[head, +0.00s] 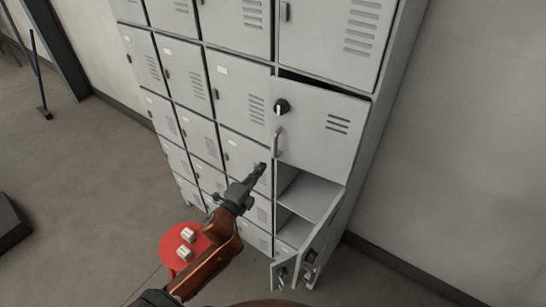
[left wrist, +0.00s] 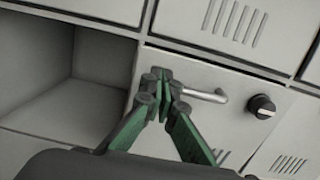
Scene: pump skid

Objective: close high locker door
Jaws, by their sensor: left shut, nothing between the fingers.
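The grey locker door (head: 318,128) in the right column has a black round knob and a bar handle (head: 278,142) on its left side. It stands slightly ajar, with a dark gap along its top edge. In the left wrist view the same handle (left wrist: 205,95) and knob (left wrist: 263,106) show close by. My left gripper (head: 260,168) is shut and empty, just left of and below the handle in the head view. In the left wrist view its green fingers (left wrist: 164,82) meet beside one end of the handle; I cannot tell whether they touch it. My right gripper is not in view.
Below the door is an open compartment (head: 305,195) with a shelf. A lower door (head: 322,238) hangs open towards me. A red stool (head: 172,247) with small white blocks stands left of my arm. The floor at left is mostly clear; a wall is at right.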

